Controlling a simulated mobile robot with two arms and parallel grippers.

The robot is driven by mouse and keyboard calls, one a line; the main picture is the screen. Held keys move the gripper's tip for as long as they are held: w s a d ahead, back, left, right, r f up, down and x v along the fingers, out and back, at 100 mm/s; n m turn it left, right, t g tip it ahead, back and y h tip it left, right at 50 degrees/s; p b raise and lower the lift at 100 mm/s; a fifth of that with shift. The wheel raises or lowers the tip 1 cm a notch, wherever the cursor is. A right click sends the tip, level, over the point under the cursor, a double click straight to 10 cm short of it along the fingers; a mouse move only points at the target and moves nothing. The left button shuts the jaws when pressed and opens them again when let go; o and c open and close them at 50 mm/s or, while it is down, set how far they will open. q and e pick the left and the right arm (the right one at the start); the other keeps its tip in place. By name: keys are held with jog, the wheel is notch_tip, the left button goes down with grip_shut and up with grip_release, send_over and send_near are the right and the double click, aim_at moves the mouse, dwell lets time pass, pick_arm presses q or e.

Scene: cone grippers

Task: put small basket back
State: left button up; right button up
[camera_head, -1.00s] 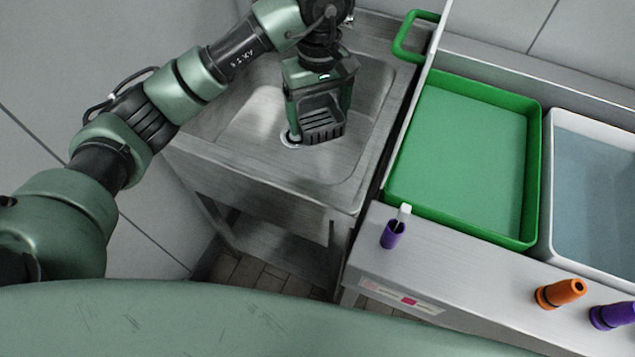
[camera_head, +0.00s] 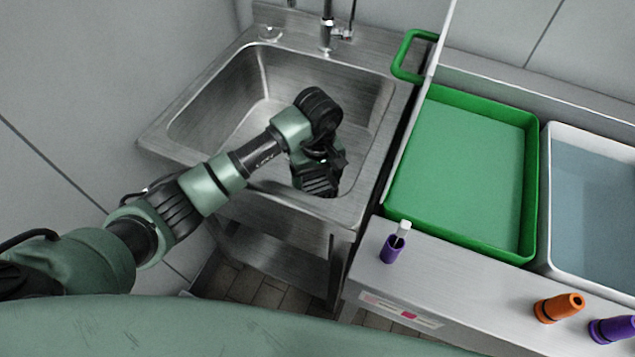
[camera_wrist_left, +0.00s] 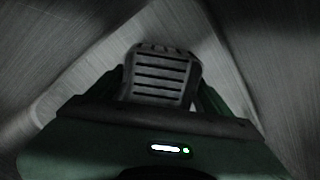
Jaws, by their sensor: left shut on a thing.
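My left gripper (camera_head: 318,182) is over the front right part of the steel sink basin (camera_head: 225,110), pointing down. It is shut on the small basket, whose outline is hard to make out against the dark fingers. In the left wrist view a slatted grey piece (camera_wrist_left: 161,76) shows between the dark green sides of my left gripper; I cannot tell whether it is basket or finger. Bare steel of the basin surrounds it there. My right gripper is not in view.
A tap (camera_head: 328,36) stands behind the basin, with a round metal fitting (camera_head: 270,33) to its left. A green tray (camera_head: 465,165) and a white tub of water (camera_head: 598,190) are at the right.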

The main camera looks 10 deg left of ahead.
pick_arm(q)
jog(key=shift+f, duration=0.65)
jog(key=shift+f, duration=0.15)
jog(key=o, duration=1.4)
notch_tip(320, 180, up, 12)
jog(key=shift+r+b, duration=0.2)
jog(key=shift+b, duration=0.45)
